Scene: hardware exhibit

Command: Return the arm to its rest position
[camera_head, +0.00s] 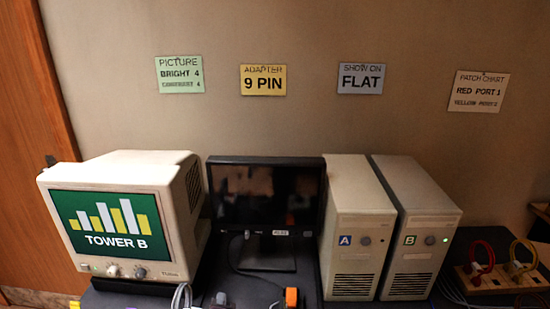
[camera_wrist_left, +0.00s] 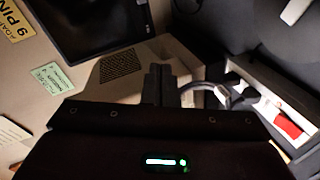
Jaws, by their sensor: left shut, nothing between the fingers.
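My left gripper (camera_wrist_left: 158,74) shows in the left wrist view. Its two dark fingers are together, with nothing between them. A beige surface with a dark vent grille (camera_wrist_left: 122,65) lies beyond the fingers; I cannot tell whether they touch it. In the head view I cannot clearly make out either gripper. My right gripper is not in view.
A beige CRT monitor (camera_head: 165,208) reads "TOWER B". Beside it stand a dark flat screen (camera_head: 265,195) and beige towers A (camera_head: 352,215) and B (camera_head: 418,213). A wooden cable panel (camera_head: 495,278) is at right. An orange part (camera_head: 291,297) lies at the front.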

